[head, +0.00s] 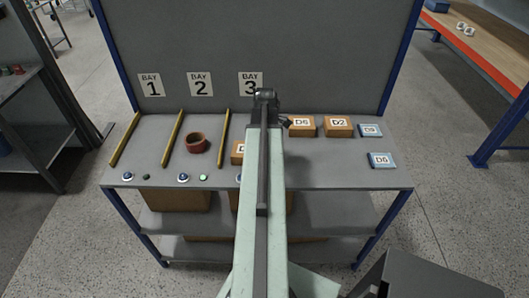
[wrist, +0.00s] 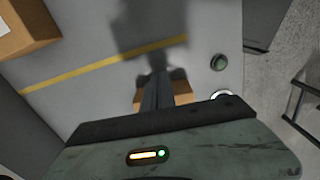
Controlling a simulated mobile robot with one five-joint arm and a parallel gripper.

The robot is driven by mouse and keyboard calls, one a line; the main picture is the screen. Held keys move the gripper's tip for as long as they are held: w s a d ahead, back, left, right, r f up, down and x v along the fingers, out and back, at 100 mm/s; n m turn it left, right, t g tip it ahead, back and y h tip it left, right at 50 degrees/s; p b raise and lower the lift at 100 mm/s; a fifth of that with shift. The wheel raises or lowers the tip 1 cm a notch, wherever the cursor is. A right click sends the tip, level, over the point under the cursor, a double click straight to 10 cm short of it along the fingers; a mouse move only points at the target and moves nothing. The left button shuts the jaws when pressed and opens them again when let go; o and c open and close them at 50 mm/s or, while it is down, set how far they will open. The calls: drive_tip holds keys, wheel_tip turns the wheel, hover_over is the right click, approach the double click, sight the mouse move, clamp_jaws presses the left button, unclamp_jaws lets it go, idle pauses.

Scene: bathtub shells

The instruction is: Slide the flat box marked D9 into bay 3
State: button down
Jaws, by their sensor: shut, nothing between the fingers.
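The flat box marked D9 (head: 370,130) is blue-edged with a white label and lies near the back right of the grey bench top. The BAY 3 sign (head: 250,83) is on the back panel. Bay 3's floor lies right of a yellow strip (head: 223,130) and is largely hidden by my arm. My gripper shows in the wrist view (wrist: 157,75), shut and empty, above the bench with a cardboard box (wrist: 182,99) partly hidden behind it. In the head view my arm hides the fingertips. D9 is well to the right of my arm.
Cardboard boxes D6 (head: 301,126) and D2 (head: 338,126) stand left of D9. Another flat blue box (head: 381,160) lies in front of it. A reddish-brown round pot (head: 196,142) stands below BAY 2. Buttons (head: 183,178) line the front edge.

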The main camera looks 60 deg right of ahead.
drive_tip(key=shift+s+d, duration=0.2)
drive_tip(key=shift+s, duration=0.15)
drive_tip(key=s, duration=0.1)
drive_tip(key=s+d+r+p, duration=0.1)
drive_tip(key=s, duration=0.1)
drive_tip(key=shift+s+d+r, duration=0.1)
drive_tip(key=shift+r, duration=0.1)
wheel_tip(320, 180, up, 9)
drive_tip(key=p, duration=0.9)
drive_tip(key=shift+f, duration=0.2)
